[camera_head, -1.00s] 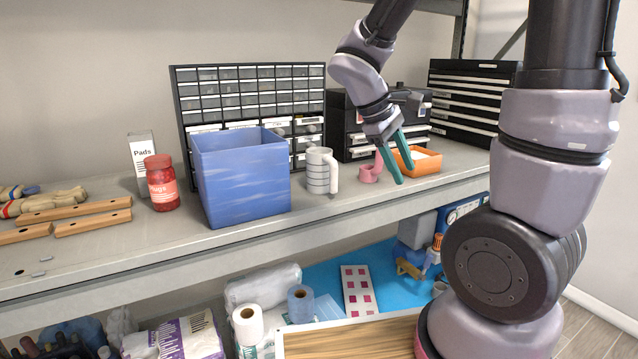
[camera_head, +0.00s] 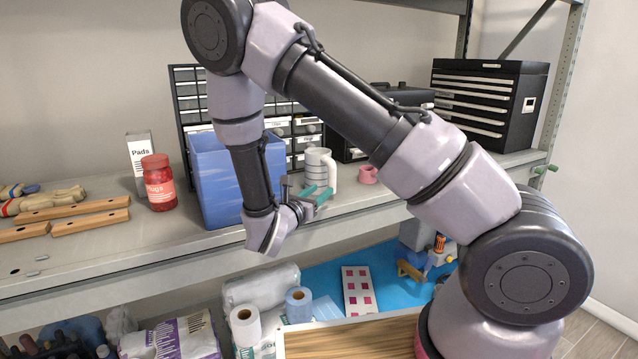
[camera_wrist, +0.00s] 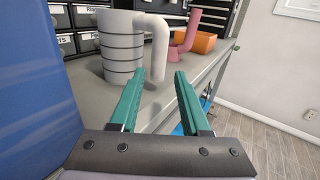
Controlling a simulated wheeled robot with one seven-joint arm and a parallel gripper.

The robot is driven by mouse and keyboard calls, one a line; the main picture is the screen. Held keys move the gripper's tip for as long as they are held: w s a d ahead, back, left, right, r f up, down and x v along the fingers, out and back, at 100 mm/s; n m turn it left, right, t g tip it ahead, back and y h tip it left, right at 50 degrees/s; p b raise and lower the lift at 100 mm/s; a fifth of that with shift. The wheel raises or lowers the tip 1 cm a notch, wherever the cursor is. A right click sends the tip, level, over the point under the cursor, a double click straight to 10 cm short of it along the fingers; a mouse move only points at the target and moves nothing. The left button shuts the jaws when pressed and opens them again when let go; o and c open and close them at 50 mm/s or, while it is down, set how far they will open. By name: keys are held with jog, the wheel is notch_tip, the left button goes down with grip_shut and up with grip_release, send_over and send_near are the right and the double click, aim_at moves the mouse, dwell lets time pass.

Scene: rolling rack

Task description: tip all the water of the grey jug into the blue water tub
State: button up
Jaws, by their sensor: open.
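The grey jug (camera_head: 318,167) stands upright on the upper shelf, to the right of the blue water tub (camera_head: 211,178). In the wrist view the jug (camera_wrist: 121,48) has dark bands, and its handle (camera_wrist: 160,50) faces right. My gripper (camera_head: 322,194) is open and empty in front of the jug, near the shelf's front edge. In the wrist view its teal fingers (camera_wrist: 158,82) point towards the handle, apart from it. My arm hides part of the tub in the head view; the tub's side (camera_wrist: 30,90) fills the left of the wrist view. The inside of the jug is hidden.
A pink cup-like thing (camera_wrist: 187,42) and an orange bin (camera_wrist: 203,43) stand right of the jug. Drawer cabinets (camera_head: 485,100) stand behind. The shelf edge (camera_head: 130,262) runs in front.

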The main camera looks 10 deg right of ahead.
aim_at(330, 182)
jog(key=x, duration=0.8)
jog(key=shift+w+r, duration=0.15)
jog(key=shift+w, duration=0.2)
jog(key=shift+d, duration=0.1)
grip_shut()
dwell(0.9)
